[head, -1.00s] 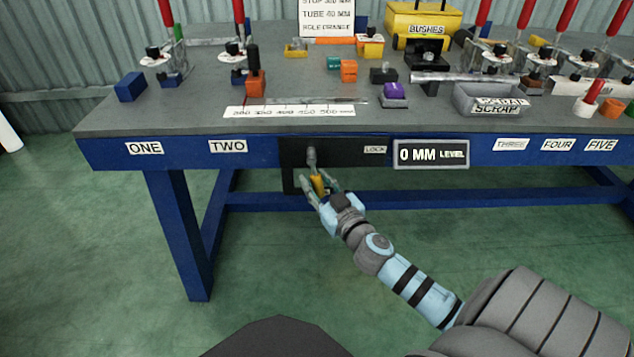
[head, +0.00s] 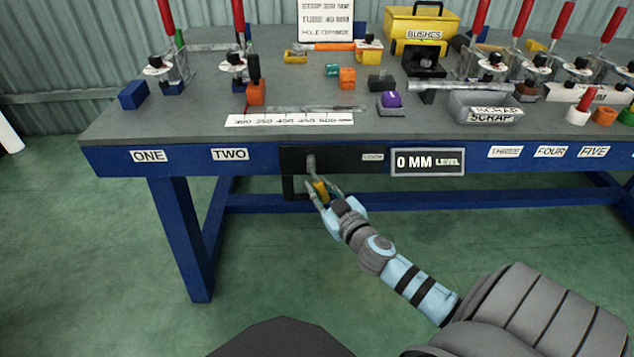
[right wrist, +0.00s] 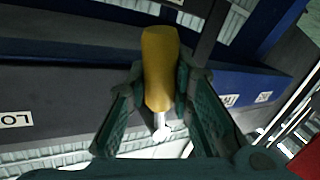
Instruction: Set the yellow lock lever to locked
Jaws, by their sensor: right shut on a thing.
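The yellow lock lever (head: 320,188) hangs from a grey pivot (head: 310,163) on the black panel (head: 340,159) at the table's front edge, close to the LOCK label (head: 373,157). It points down, tilted slightly to the right in the head view. My right gripper (head: 323,190) is shut on the lever's yellow grip, with a finger on each side. In the right wrist view the yellow grip (right wrist: 160,70) sits between the two green-padded fingers (right wrist: 162,110), with a metal end below it. My left gripper is not in view.
The 0 MM LEVEL display (head: 428,162) is right of the panel. The blue-framed table (head: 110,160) carries toggle clamps, coloured blocks and a grey scrap tray (head: 483,104) on top. A blue leg (head: 183,240) stands to the left. The green floor in front is clear.

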